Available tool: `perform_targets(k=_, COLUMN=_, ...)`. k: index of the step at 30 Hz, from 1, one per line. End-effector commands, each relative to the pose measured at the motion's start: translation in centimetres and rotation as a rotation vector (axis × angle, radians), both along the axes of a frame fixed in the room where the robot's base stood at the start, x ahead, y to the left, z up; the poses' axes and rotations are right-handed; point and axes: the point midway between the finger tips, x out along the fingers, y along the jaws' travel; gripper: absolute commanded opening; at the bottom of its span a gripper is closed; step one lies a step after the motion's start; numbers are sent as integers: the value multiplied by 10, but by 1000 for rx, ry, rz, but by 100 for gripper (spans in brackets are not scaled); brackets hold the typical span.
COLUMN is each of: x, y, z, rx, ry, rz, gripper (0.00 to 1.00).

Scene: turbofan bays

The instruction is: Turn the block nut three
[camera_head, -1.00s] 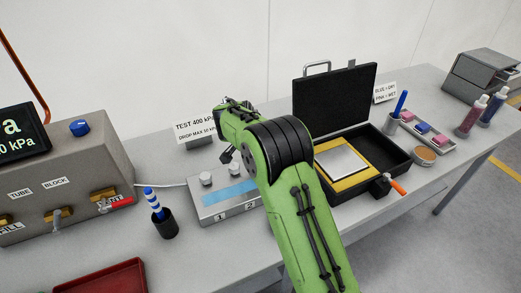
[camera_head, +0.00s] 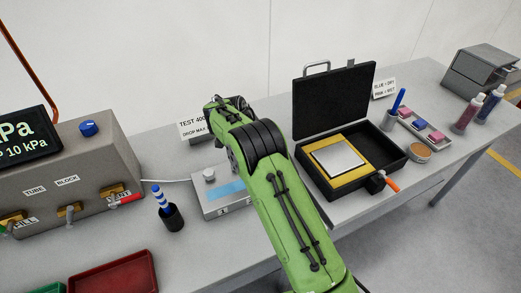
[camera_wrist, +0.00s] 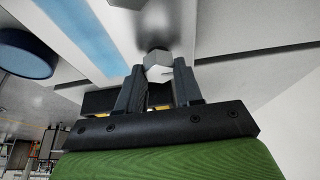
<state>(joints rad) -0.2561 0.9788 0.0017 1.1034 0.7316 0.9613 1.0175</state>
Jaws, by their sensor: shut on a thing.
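The light grey block (camera_head: 207,209) with a blue strip (camera_head: 226,190) lies mid-table in the head view, its right part hidden by my green arm. In the wrist view, my gripper (camera_wrist: 158,78) is shut on a pale hexagonal nut (camera_wrist: 158,60), one dark finger on each side. The blue strip (camera_wrist: 88,38) of the block shows beside it. The number by the held nut is not visible. The gripper's fingers are hidden in the head view.
A grey console (camera_head: 75,165) with valves stands at left. A black cup (camera_head: 172,218) with a striped tool stands left of the block. A sign (camera_head: 193,128) is behind it. An open black case (camera_head: 335,90) stands right. A red tray (camera_head: 115,275) lies in front.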

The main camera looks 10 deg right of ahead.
Motion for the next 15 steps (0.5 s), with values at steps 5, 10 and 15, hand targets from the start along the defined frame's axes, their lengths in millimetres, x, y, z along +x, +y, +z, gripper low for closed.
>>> perform_targets(k=5, x=1, y=0, z=1, rx=0, ry=-4, rz=-3, gripper=5)
perform_targets(k=10, x=1, y=0, z=1, rx=0, ry=-4, rz=-3, gripper=46)
perform_targets(k=15, x=0, y=0, z=0, rx=-1, ry=-3, rz=-1, gripper=61)
